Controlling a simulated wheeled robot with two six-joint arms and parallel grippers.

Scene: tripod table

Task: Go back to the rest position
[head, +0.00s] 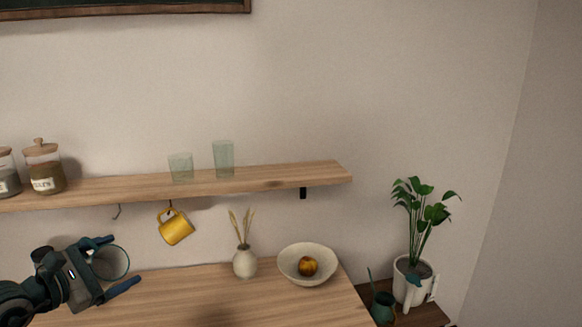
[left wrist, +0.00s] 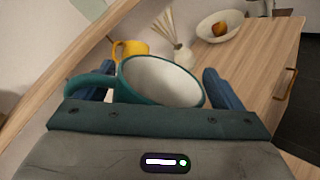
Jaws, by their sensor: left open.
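My left gripper (head: 118,264) is at the lower left in the head view, in front of the wall and above the left part of the wooden counter. Its blue fingers are open and stand apart. A teal mug with a pale inside (left wrist: 165,80) is between or just beyond the fingers in the left wrist view, its handle to the left. The gripper body hides its lower part, and I cannot tell what it rests on. In the head view its round rim (head: 127,262) shows between the fingers. My right gripper is not in view.
A wooden shelf (head: 265,181) carries two glasses and jars. A yellow mug (head: 176,229) hangs from a hook under it; another hook (head: 117,212) is bare. A vase (head: 245,263) and a bowl (head: 290,269) stand on the counter (head: 215,294). A potted plant (head: 413,281) is at right.

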